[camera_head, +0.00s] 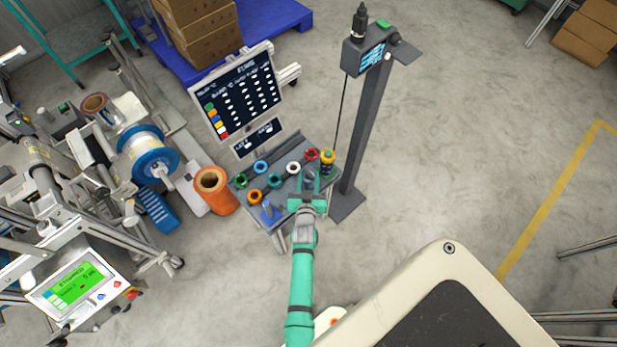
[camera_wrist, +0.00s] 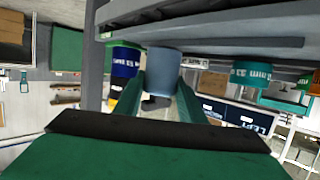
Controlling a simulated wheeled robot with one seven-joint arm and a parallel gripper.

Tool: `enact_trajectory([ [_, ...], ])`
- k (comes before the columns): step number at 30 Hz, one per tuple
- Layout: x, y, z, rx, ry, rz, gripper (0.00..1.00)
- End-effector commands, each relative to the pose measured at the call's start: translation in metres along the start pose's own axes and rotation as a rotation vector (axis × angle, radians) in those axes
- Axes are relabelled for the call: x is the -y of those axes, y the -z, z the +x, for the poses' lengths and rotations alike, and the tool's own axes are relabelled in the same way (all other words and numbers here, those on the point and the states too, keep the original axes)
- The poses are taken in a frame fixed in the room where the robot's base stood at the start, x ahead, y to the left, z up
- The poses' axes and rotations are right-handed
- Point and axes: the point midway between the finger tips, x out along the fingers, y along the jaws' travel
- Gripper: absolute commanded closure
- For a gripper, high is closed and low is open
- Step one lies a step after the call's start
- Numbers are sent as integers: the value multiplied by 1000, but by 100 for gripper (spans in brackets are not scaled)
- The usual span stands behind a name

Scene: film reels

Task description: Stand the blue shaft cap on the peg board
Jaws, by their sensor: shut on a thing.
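My gripper (camera_head: 309,186) is at the right front of the grey peg board (camera_head: 291,186). Its green fingers, also in the wrist view (camera_wrist: 160,100), are shut on a muted blue cylinder (camera_wrist: 163,68), which looks like the blue shaft cap. In the head view the cap is a small grey-blue shape (camera_head: 308,177), partly covered by the gripper. In the wrist view the board (camera_wrist: 210,42) crosses the top, close to the cap's upper end. I cannot tell whether they touch.
Several coloured rings, including green (camera_head: 241,181), white (camera_head: 292,168) and red (camera_head: 312,154), sit on the board. A yellow-topped piece (camera_head: 327,158) is close on the right, with a grey post (camera_head: 366,130) beyond. Open floor lies right.

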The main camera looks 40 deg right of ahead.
Motion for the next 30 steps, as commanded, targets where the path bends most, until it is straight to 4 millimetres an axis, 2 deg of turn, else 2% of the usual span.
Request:
enact_trajectory([
  [9,0,-1,1,-2,0,0,92],
  [10,0,-2,1,-1,0,0,62],
  [12,0,-2,1,-1,1,0,45],
  [23,0,0,0,-1,1,0,45],
  [30,3,0,-20,-1,3,1,45],
])
